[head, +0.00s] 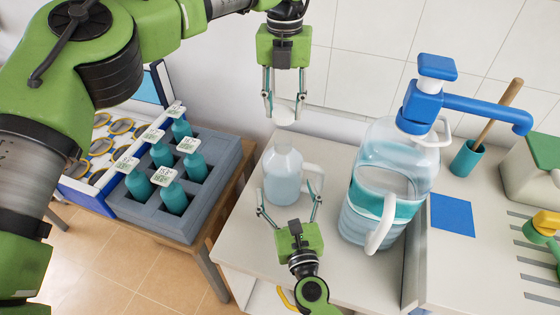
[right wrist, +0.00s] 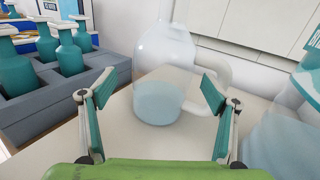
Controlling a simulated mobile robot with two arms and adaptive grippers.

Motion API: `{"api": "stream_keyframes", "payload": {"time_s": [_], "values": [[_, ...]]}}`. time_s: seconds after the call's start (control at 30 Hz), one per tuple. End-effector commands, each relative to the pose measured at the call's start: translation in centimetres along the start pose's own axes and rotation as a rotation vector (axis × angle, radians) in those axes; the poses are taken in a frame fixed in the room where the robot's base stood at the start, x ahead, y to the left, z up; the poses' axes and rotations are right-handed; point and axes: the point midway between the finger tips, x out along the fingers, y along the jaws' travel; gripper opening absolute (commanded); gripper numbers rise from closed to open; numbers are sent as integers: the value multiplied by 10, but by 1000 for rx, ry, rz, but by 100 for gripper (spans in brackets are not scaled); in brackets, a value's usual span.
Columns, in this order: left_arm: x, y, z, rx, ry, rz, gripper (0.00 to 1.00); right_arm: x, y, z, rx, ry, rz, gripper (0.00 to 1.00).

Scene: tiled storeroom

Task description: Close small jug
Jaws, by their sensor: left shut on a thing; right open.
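The small jug (head: 283,178) stands upright on the white table, translucent, with liquid in its lower part and a white handle on its right side. Its mouth appears uncovered. My left gripper (head: 284,108) is above the jug, shut on a white cap (head: 284,115) and apart from the mouth. My right gripper (head: 289,208) is open in front of the jug, fingers spread toward its lower body. In the right wrist view the jug (right wrist: 160,75) stands beyond and between the open fingers (right wrist: 155,95), apparently not gripped.
A large water jug (head: 385,165) with a blue pump (head: 425,95) stands on the right. A grey crate (head: 225,165) of teal bottles is on the left. A blue square (head: 452,215) and a teal cup (head: 466,160) with a wooden stick are farther right. The white tabletop (head: 245,240) is clear at front left.

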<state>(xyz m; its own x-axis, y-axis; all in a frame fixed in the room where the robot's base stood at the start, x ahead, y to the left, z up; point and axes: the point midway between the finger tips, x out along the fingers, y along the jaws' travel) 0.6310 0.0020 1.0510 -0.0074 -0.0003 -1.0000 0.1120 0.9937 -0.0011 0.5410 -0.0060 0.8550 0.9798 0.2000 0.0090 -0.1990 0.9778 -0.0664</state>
Motion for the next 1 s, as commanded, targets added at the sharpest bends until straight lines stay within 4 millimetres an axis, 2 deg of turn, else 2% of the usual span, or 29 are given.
{"api": "stream_keyframes", "payload": {"time_s": [0.17, 0.53, 1.0], "values": [[0, 0, 0, 1, 0, 0, 29, 1, -5, -8, 78, 18, -39, 80], [0, 0, 0, 1, 0, 0, 29, 5, -6, -7, 77, 17, -40, 80], [0, 0, 0, 1, 0, 0, 29, 66, -8, -8, 73, 15, -39, 80]]}}
